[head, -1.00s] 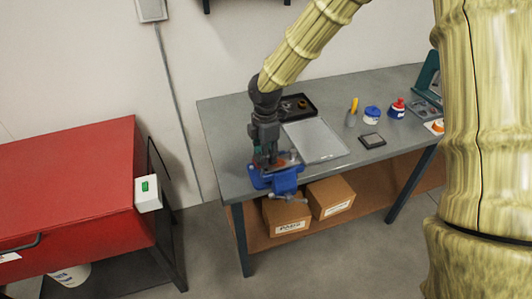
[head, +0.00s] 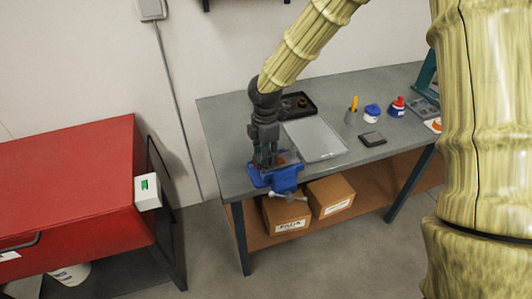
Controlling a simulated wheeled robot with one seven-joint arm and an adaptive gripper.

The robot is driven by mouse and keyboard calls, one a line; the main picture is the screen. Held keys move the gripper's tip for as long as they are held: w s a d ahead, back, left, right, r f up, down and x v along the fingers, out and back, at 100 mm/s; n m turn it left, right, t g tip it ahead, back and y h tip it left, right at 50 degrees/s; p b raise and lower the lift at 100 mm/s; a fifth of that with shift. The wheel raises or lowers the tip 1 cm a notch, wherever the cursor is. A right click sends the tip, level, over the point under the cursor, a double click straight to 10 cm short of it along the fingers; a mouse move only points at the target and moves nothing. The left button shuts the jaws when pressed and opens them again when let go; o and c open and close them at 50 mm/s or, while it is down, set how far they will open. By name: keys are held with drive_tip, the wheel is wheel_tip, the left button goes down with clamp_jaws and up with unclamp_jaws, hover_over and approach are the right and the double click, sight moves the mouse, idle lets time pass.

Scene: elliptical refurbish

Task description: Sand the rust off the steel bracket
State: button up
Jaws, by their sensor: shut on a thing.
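My gripper (head: 264,161) points down over the blue vise (head: 285,181) at the near left corner of the workbench. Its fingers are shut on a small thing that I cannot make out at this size. A small reddish-brown patch (head: 282,159) shows at the vise jaws just right of the fingers. It looks like part of the rusty steel bracket, mostly hidden by my gripper. I cannot tell whether the held thing touches it.
The grey workbench (head: 225,148) holds a pale flat tray (head: 316,140), a black tray (head: 299,104), a dark square pad (head: 372,139), a blue-lidded jar (head: 372,112) and a red-capped bottle (head: 397,107). A red cabinet (head: 70,190) stands left. Cardboard boxes (head: 286,214) sit below.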

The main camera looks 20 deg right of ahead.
sight(282, 160)
drive_tip(key=shift+f, duration=0.5)
idle(0.3)
drive_tip(key=shift+w+d+r+p, duration=0.15)
drive_tip(key=shift+d+p, duration=0.45)
drive_tip(key=shift+d, duration=0.75)
drive_tip(key=shift+d+p, duration=0.85)
drive_tip(key=shift+d, duration=1)
drive_tip(key=shift+d+p, duration=0.45)
drive_tip(key=shift+d, duration=0.1)
clamp_jaws()
drive_tip(key=shift+a, duration=0.1)
drive_tip(key=shift+a, duration=0.9)
drive_tip(key=shift+a+p, duration=0.5)
drive_tip(key=shift+a, duration=2.25)
